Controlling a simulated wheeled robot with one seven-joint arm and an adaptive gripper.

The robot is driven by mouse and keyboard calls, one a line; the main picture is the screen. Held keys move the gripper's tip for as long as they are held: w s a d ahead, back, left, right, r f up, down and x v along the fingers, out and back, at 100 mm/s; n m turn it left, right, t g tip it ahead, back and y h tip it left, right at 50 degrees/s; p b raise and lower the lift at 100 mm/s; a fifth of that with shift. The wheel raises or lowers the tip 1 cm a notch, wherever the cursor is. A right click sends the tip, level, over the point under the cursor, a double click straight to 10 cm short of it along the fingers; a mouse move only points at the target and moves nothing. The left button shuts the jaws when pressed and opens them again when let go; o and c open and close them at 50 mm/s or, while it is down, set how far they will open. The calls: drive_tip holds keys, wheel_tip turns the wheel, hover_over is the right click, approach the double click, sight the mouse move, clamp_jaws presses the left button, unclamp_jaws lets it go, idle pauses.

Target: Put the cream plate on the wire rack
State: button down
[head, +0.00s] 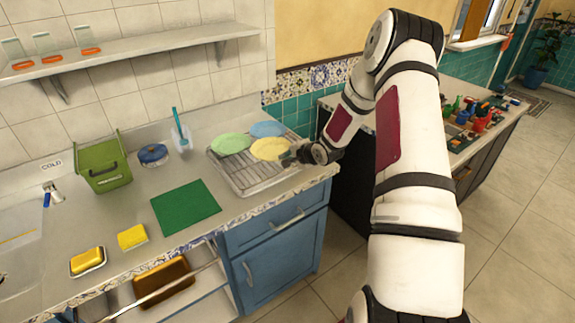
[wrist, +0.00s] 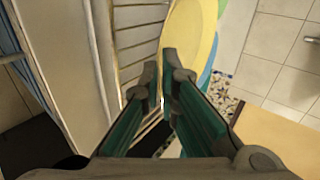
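The cream plate (head: 270,149) is the pale yellow one; in the head view it lies nearly flat over the right part of the wire rack (head: 245,183). I cannot tell whether it rests on the wires. My gripper (head: 290,157) is at the plate's right edge. In the wrist view the cream plate (wrist: 191,30) runs up from my fingertips (wrist: 160,72), and the rack's wires (wrist: 138,45) show to its left. A narrow gap shows between the fingers. Whether they pinch the plate's rim is not clear.
A green plate (head: 230,143) and a blue plate (head: 268,129) are close beside the cream plate at the rack's back. A green mat (head: 185,208), a green bin (head: 102,165) and a brush holder (head: 181,145) stand left on the counter. A tiled wall is behind.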

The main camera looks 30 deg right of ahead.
drive_tip(key=shift+s+f, duration=0.1)
drive_tip(key=shift+f, duration=1.4)
drive_tip(key=c, duration=2.1)
unclamp_jaws()
drive_tip(key=shift+a, duration=0.1)
